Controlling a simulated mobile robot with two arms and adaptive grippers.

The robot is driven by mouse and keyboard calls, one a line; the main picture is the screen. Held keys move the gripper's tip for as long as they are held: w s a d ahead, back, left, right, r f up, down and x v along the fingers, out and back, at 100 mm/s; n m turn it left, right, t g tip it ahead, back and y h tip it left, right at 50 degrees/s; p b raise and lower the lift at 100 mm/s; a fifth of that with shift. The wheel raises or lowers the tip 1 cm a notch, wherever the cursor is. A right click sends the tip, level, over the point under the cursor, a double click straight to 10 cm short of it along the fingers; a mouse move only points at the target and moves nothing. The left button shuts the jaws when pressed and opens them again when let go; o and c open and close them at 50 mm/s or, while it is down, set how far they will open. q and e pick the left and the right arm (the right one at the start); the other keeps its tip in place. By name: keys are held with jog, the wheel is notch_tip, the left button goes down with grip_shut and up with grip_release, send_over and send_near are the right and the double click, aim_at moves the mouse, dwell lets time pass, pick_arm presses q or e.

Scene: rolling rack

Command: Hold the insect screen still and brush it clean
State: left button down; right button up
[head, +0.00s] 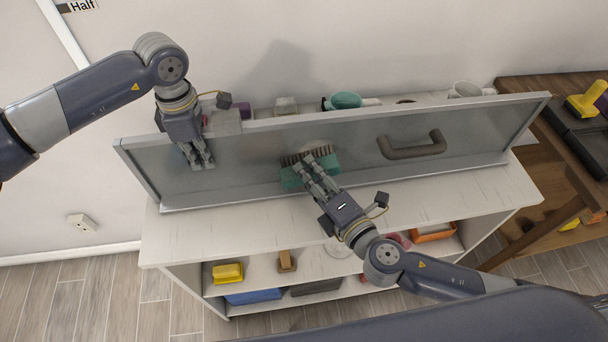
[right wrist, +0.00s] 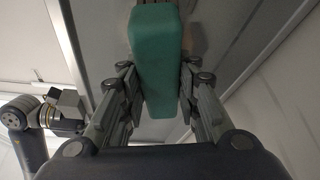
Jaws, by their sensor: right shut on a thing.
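The insect screen (head: 240,165), a long grey panel in a pale metal frame, stands on edge along the white shelf top, with a brown bar handle on its right half. My right gripper (head: 318,172) is shut on a teal brush (head: 290,179), with dark bristles toward the screen's middle. The brush fills the space between the fingers in the right wrist view (right wrist: 155,65). Whether the bristles touch the screen is unclear. My left gripper (head: 202,165) is at the screen's upper left edge, fingers pointing down in front of its face. Whether it grips the frame is unclear.
Behind the screen stand a teal cup (head: 345,100), a white mug (head: 465,89) and other small items. The shelf unit (head: 160,240) holds a yellow block (head: 228,273) and bins below. A wooden table (head: 525,85) stands at the right. The shelf's front strip is mostly clear.

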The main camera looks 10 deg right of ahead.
aim_at(340, 171)
jog(key=shift+w+d, duration=0.1)
jog(key=shift+d, duration=3.05)
jog(key=shift+a, duration=4.1)
jog(key=shift+r, duration=0.8)
jog(key=shift+d, duration=4.05)
jog(key=shift+a, duration=4.05)
jog(key=s, duration=0.6)
jog(key=shift+s+d, duration=0.1)
jog(key=shift+s, duration=0.05)
